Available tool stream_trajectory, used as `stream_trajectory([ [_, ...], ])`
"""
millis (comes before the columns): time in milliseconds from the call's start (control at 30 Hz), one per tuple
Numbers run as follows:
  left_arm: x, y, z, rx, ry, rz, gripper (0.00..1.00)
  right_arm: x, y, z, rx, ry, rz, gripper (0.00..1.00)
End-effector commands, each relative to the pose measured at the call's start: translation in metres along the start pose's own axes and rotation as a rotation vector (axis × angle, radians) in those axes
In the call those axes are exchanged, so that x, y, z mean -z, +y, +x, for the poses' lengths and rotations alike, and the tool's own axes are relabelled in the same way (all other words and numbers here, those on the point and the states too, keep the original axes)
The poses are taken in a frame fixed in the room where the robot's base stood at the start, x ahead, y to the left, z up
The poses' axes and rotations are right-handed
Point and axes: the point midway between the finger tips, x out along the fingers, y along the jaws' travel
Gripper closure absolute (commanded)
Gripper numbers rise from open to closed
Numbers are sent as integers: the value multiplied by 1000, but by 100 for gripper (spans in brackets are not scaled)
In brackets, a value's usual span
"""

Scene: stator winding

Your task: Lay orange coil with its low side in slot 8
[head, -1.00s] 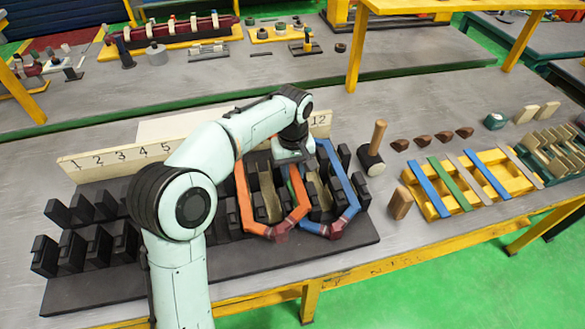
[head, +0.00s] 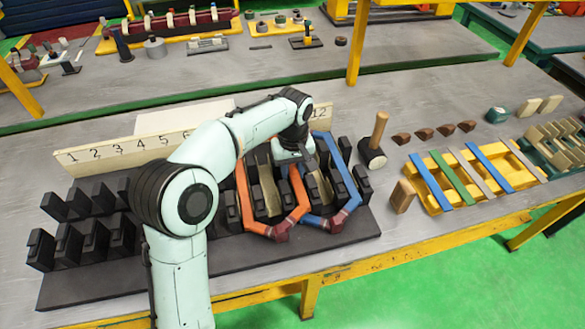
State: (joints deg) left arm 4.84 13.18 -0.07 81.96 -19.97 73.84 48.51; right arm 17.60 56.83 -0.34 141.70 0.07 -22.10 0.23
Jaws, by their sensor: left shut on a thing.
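The orange coil (head: 244,195) lies over the dark slotted stator block (head: 215,262) right of the middle, its red-brown pointed end toward the front edge. My left gripper (head: 300,165) is shut on the orange coil near the upper end of its right side; the wrist partly hides the fingers. A number board (head: 105,152) stands behind the block; 1 to 5 and 12 are readable, while my arm hides the label 8. I cannot tell which slot the coil's sides line up with or how deep they sit. My right gripper is not in view.
A blue coil (head: 344,178) lies on the block just right of the orange coil, close to it. Tan pieces (head: 269,190) stand among the teeth. A mallet (head: 376,145), a wooden block (head: 402,196) and a yellow rack with coloured strips (head: 436,207) are to the right.

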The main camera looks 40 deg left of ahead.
Motion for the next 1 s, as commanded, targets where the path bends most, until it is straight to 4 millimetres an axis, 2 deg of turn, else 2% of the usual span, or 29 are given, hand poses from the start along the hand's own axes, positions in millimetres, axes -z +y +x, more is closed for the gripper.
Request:
stream_trajectory([
  [500, -1, -1, 13, 8, -6, 0, 100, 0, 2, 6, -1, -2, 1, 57],
  [1000, -1, -2, 15, 11, -9, -1, 100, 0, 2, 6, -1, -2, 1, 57],
])
